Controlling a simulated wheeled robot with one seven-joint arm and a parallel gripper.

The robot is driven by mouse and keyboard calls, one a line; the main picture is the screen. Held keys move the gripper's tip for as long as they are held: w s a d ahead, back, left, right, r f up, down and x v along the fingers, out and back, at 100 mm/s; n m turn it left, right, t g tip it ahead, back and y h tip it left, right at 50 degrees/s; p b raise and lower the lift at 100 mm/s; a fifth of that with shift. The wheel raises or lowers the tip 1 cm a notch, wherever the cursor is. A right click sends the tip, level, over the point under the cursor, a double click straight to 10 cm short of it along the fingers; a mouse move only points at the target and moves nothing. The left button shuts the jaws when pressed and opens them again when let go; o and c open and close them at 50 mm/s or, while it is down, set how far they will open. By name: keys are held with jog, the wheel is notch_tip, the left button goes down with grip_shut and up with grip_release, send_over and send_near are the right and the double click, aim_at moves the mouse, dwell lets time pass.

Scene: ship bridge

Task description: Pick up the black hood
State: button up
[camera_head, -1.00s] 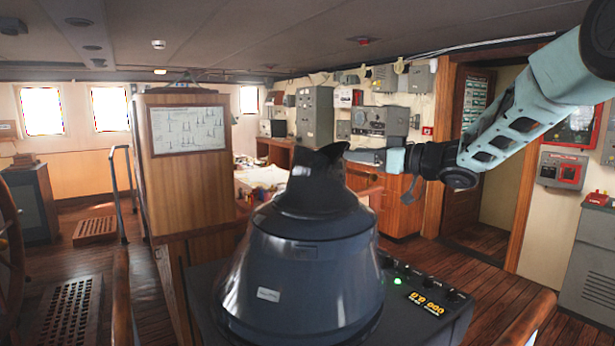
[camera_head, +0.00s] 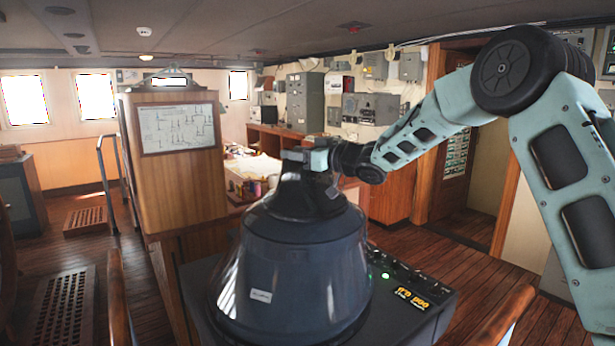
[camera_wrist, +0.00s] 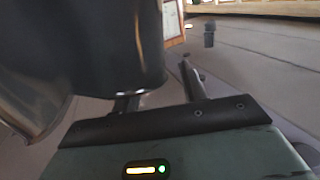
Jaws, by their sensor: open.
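The black hood (camera_head: 300,195) sits on top of the large dark cone-shaped console housing (camera_head: 290,262) in the head view. My gripper (camera_head: 294,157) is open at the upper end of the hood, its fingers pointing left; the hood's top is partly hidden by it. In the wrist view, a dark rounded surface, apparently the hood (camera_wrist: 95,45), fills the upper left and overlaps the left finger. The right finger of my gripper (camera_wrist: 160,85) stands clear on the right. I cannot tell whether either finger touches the hood.
The console's control panel (camera_head: 408,290) with a green light lies right of the housing. A wooden cabinet (camera_head: 178,190) with a framed chart stands behind left. A wooden rail (camera_head: 495,320) is at front right. Floor on the right is free.

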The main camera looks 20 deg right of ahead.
jog(key=shift+w+a, duration=0.35)
